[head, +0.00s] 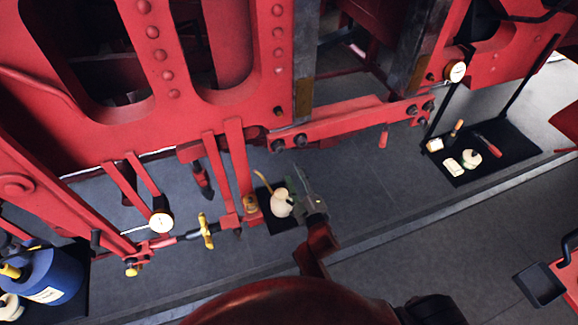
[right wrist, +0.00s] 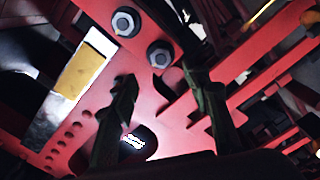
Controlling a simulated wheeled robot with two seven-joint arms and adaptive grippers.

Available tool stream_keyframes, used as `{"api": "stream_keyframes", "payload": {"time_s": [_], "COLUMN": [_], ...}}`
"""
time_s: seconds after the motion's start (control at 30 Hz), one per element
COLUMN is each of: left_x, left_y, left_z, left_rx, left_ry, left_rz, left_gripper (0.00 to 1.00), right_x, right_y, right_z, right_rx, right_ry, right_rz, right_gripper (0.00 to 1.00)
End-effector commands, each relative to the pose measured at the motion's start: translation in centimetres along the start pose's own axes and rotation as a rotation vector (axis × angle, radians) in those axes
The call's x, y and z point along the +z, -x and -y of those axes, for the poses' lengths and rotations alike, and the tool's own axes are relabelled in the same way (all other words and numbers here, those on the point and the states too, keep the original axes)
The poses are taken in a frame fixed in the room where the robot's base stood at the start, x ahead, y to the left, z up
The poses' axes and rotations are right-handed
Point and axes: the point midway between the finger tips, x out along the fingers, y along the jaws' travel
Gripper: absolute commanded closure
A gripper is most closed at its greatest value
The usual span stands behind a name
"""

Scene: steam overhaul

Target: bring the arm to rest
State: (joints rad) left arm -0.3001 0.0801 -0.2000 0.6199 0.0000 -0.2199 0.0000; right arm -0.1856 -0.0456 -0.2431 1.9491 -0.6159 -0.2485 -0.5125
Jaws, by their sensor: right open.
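My right gripper (head: 298,183) is near the middle of the head view, beside a small cream-coloured pot (head: 280,203) on a dark mat. Its fingers point up and away, towards the red frame. In the right wrist view the two dark green fingers of the right gripper (right wrist: 162,105) stand well apart with nothing between them. Beyond them are a red plate and two bolt heads (right wrist: 140,38). I cannot see my left gripper in either view.
A large red frame (head: 180,120) fills the upper part. A dark tray (head: 515,150) with small tools lies at the right. A blue container (head: 50,277) stands at the lower left. A gauge (head: 161,222) and yellow-handled valve (head: 206,231) sit left of the gripper. Grey floor (head: 400,255) is free.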

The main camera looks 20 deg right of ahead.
Motion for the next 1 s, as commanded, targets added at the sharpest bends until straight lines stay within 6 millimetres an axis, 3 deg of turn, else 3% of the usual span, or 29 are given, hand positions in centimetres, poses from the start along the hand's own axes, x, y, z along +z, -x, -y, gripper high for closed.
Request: {"api": "stream_keyframes", "payload": {"time_s": [0.2,0.73,0.87,1.0], "left_x": [0.0,-0.1,-0.1,-0.1], "left_y": [0.0,0.0,0.0,0.0], "left_z": [0.0,-0.1,-0.1,-0.1], "left_rx": [0.0,0.001,0.001,0.001], "left_ry": [0.0,0.0,0.0,0.0], "left_rz": [0.0,0.0,-0.001,-0.001], "left_gripper": [0.6,0.6,0.6,0.6], "right_x": [0.0,0.3,3.6,10.7], "right_y": [1.2,1.3,2.6,7.0], "right_z": [-0.1,0.0,0.3,1.8], "right_rx": [0.001,-0.003,-0.043,-0.144], "right_ry": [0.001,-0.006,-0.078,-0.266], "right_rz": [0.0,0.01,0.101,0.329], "right_gripper": [0.56,0.56,0.56,0.56]}}
